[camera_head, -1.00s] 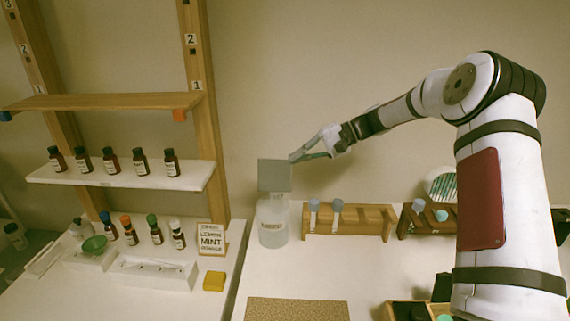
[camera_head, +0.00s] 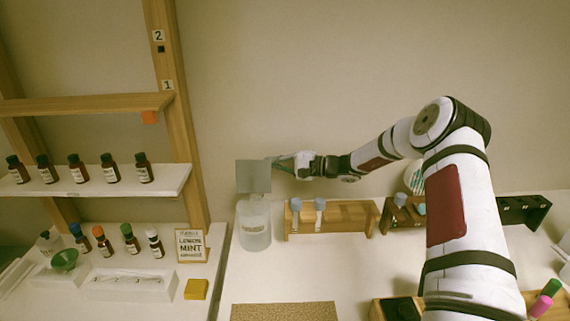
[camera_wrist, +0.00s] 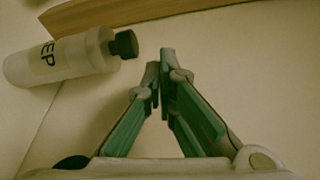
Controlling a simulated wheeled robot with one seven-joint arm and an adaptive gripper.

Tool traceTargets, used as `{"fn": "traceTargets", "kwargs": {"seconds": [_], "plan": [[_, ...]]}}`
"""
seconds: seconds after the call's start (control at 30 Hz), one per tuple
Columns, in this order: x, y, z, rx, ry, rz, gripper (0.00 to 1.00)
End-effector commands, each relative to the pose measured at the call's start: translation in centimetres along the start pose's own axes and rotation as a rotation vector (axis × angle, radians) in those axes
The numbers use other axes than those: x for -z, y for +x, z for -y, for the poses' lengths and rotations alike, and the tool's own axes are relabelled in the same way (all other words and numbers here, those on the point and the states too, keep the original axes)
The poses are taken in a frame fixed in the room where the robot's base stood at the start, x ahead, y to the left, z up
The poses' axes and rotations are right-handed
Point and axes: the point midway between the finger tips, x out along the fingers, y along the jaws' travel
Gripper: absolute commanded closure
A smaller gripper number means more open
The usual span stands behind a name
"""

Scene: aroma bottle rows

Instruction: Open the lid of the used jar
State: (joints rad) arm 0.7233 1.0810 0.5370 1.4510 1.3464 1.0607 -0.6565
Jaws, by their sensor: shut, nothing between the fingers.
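The used jar (camera_head: 254,228) is a translucent white jar with a label, on the table right of the shelf unit. Its flat grey square lid (camera_head: 253,177) stands upright above the mouth, so the lid is raised open. My gripper (camera_head: 275,160) is at the upper right edge of the lid; I cannot tell whether it touches it. In the wrist view my gripper (camera_wrist: 160,72) has its fingertips together with nothing between them. The lid is not clearly visible there.
A white bottle (camera_wrist: 70,58) with a dark cap shows left of the fingers in the wrist view. A wooden tube rack (camera_head: 345,217) stands right of the jar. Shelves with small bottles (camera_head: 78,170) are at left. A tan mat (camera_head: 285,312) lies in front.

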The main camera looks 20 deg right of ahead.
Motion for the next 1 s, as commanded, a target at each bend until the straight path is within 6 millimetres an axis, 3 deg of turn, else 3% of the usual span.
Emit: {"fn": "traceTargets", "kwargs": {"seconds": [0.13,0.2,0.4,1.0], "plan": [[-0.2,2.9,0.0,0.000,0.001,0.002,1.00],[-1.6,1.9,0.2,-0.001,0.002,0.000,1.00],[-3.4,1.2,0.2,0.000,0.001,0.000,1.00],[-4.4,0.9,0.5,0.001,0.000,0.001,1.00]]}}
